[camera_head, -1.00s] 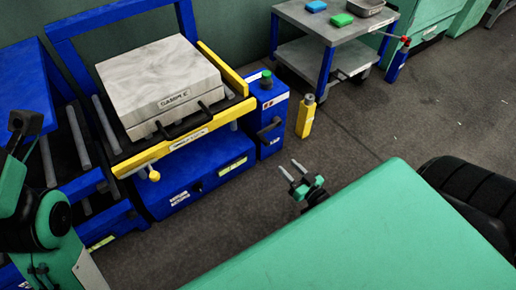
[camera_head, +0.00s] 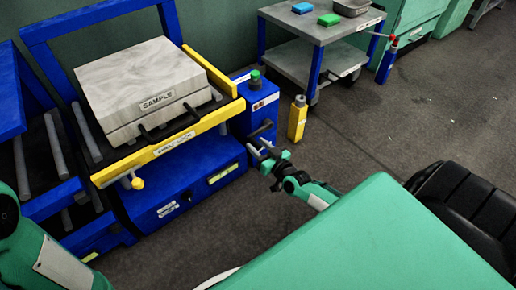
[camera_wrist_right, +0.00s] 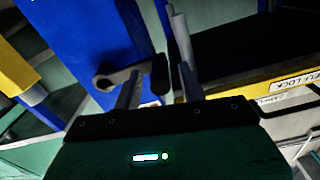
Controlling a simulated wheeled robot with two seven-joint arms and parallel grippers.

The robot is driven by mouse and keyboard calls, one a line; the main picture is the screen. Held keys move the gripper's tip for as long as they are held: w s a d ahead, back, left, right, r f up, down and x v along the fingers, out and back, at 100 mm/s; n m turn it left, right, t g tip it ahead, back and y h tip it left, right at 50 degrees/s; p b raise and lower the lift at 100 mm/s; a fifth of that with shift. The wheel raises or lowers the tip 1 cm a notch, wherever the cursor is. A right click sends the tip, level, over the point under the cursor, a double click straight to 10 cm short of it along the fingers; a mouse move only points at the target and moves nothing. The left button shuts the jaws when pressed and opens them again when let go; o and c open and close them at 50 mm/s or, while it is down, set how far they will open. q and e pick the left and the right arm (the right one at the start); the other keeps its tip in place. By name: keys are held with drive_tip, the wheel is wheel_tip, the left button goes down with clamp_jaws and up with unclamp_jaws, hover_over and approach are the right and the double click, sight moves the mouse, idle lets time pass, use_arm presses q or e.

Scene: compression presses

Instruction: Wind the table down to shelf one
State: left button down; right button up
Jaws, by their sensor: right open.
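The lift table (camera_head: 160,150) has a yellow front rail and bears a pale marbled block (camera_head: 145,82) labelled SAMPLE. Beside it on the right stands a blue pump-like box (camera_head: 262,98) with a green knob on top and a crank (camera_head: 262,130) on its side. My right gripper (camera_head: 258,150) is open, just below and in front of the crank. In the right wrist view the crank's dark grip (camera_wrist_right: 160,75) shows between the two spread fingers (camera_wrist_right: 158,82); I cannot tell whether they touch it. My left gripper is out of view; only its green arm shows.
A yellow bottle-shaped post (camera_head: 297,118) stands right of the blue box. A grey trolley (camera_head: 300,62) with a blue block, a green block and a metal tray is behind. A black chair-like seat (camera_head: 470,200) is at right. The floor between is clear.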

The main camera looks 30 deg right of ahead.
drive_tip(key=shift+w, duration=0.2)
drive_tip(key=shift+c, duration=0.2)
clamp_jaws()
